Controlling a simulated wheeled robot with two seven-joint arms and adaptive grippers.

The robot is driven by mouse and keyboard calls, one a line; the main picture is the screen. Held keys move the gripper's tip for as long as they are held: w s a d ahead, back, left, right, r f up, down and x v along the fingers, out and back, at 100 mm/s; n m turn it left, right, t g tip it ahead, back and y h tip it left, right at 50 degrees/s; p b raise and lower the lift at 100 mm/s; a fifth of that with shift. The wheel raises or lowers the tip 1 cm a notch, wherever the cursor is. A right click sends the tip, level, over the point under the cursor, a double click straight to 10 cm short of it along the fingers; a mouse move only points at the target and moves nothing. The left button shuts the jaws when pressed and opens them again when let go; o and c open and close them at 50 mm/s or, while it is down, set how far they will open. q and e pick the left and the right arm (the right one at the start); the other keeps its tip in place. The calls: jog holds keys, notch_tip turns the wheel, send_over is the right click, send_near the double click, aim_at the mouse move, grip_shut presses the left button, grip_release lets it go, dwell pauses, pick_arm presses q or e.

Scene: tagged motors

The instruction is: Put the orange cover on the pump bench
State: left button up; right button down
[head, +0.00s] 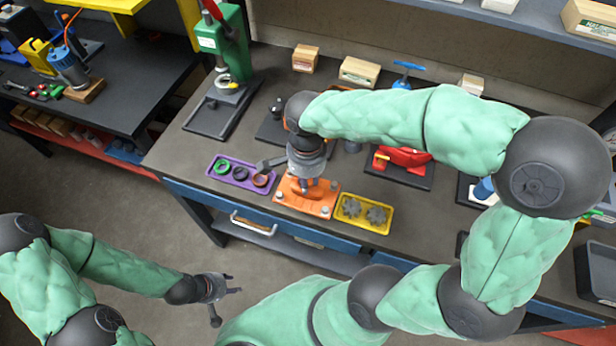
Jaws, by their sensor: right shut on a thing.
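The orange cover (318,207) lies at the front edge of the middle workbench (190,150), between a purple tray and a yellow tray. My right gripper (300,184) reaches down onto the cover from behind and is shut on it; the gripper hides part of the cover's back. I cannot tell whether the cover touches the bench top. My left gripper (226,299) is open and empty, low over the floor in front of the bench. Which bench is the pump bench I cannot tell; a blue motor-like unit (68,66) on a wooden base stands on the left bench (140,75).
The purple tray (213,170) holds rings, and the yellow tray (363,225) holds gears. A green press (222,50) stands at the back left of the middle bench. A red device (402,158) sits behind the yellow tray. A floor gap separates the two benches.

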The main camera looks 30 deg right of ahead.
jog(key=shift+w+d+f+b, duration=0.5)
jog(key=shift+w+f, duration=0.55)
jog(key=shift+f, duration=0.55)
jog(key=shift+w+d+f+b, duration=0.25)
jog(key=shift+w+d+f, duration=0.6)
jog(key=shift+f, duration=0.8)
jog(key=shift+w+d+f+b, duration=0.4)
jog(key=shift+w+f, duration=0.8)
jog(key=shift+f, duration=0.4)
jog(key=shift+f, duration=0.1)
jog(key=c, duration=1)
grip_release()
jog(key=shift+s+a+f, duration=0.1)
jog(key=shift+r, duration=0.2)
notch_tip(320, 180, up, 12)
jog(key=p, duration=0.2)
jog(key=shift+p, duration=0.3)
